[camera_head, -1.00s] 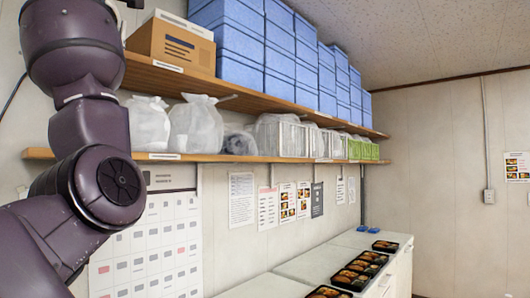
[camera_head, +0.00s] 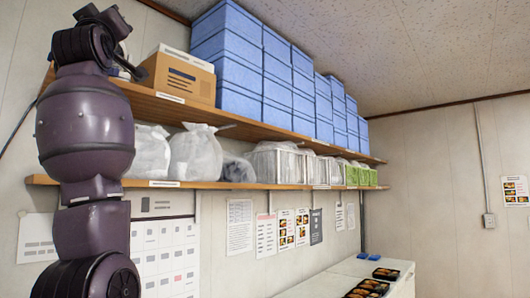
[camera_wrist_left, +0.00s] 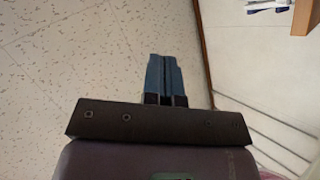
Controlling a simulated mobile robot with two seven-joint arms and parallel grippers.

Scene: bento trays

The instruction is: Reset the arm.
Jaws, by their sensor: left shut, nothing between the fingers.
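My left arm stands upright at the left of the head view, its dark upper links reaching up in front of the shelves. In the left wrist view my left gripper (camera_wrist_left: 165,78) shows two blue fingers side by side. They are shut with nothing between them, with pale ceiling behind. I cannot clearly make out the fingers in the head view. My right gripper is in neither view.
Two wooden shelves (camera_head: 270,187) run along the wall beside my arm, holding blue boxes (camera_head: 227,60), a cardboard box (camera_head: 180,77) and white bags (camera_head: 195,152). Black bento trays (camera_head: 386,273) lie on a white counter (camera_head: 345,268) at the lower right.

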